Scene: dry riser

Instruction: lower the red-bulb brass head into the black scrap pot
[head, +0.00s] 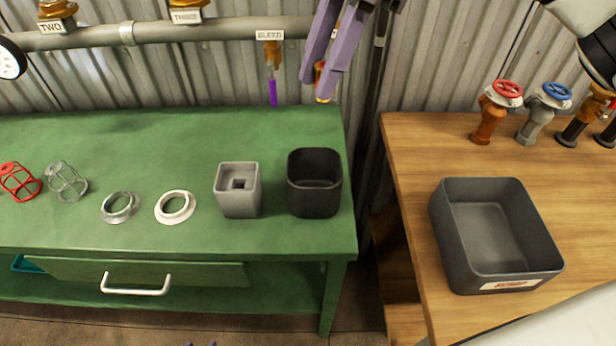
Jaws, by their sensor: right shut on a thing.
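My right gripper (321,88) hangs at the top centre, its purple fingers pointing down. It is shut on a small brass head (320,68) with an orange-red tint, mostly hidden between the fingers. The gripper is above and behind the green bench's back right corner. The black pot (315,196) stands upright on the bench's right side, open at the top and seemingly empty. The held head is well above the pot, apart from it. Two tiny purplish tips at the bottom edge may be my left gripper (201,344); its state does not show.
A grey block with a square hole (238,195) stands just left of the pot. Two rings and two wire cages lie farther left. A pipe with brass fittings and a purple-bulb "BLEED" fitting (272,62) runs behind. A grey bin (480,270) and valves occupy the wooden table.

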